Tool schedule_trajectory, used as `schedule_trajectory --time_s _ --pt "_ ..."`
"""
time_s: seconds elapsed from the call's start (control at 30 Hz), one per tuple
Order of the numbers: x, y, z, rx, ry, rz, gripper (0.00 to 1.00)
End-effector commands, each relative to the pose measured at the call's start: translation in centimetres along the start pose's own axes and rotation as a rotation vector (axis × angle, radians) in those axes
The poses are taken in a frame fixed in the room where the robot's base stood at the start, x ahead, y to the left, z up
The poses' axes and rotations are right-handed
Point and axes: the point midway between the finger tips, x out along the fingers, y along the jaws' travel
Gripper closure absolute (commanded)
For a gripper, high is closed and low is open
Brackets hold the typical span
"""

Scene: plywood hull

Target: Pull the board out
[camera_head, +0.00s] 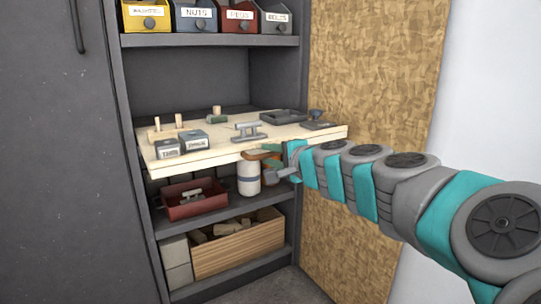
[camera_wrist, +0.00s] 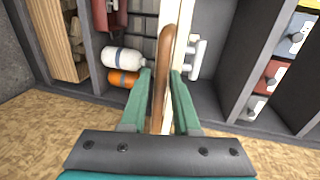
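The pale wooden board (camera_head: 225,146) lies across the middle level of the grey shelf unit and sticks out past its front. Several small things rest on it. A brown handle (camera_head: 258,155) is at its front edge; in the wrist view the handle (camera_wrist: 164,60) runs between my teal fingers, beside the pale board edge (camera_wrist: 184,50). My gripper (camera_head: 274,156) is at this front edge with its fingers close on both sides of the handle, and looks shut on it. Parts of the handle's contact with the fingers are hidden.
On the board are a grey cleat (camera_head: 249,131), small grey boxes (camera_head: 194,141), a dark tray (camera_head: 284,117) and pegs. Below stand a red bin (camera_head: 190,207), a white bottle (camera_head: 248,180) and a wooden crate (camera_head: 240,248). A chipboard panel (camera_head: 370,70) is at the right.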

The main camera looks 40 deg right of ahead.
Motion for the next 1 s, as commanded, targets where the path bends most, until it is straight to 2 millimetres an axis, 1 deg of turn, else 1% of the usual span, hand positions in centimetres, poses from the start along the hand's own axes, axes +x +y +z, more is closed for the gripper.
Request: schedule_trajectory --time_s 0.17,0.27,0.37,0.7,0.9,1.0 --pt "-0.1 0.0 0.0 0.0 0.0 -0.001 0.7" --pt "-0.5 -0.1 -0.1 0.0 0.002 -0.001 0.7" --pt "-1.4 -0.1 -0.2 0.001 0.004 -0.002 0.7" --pt "-5.6 -0.1 -0.1 0.001 0.005 -0.002 0.7" --pt "-7.2 0.0 -0.1 0.0 0.003 0.0 0.7" --pt "-7.6 0.0 -0.1 0.0 0.003 0.0 0.7"
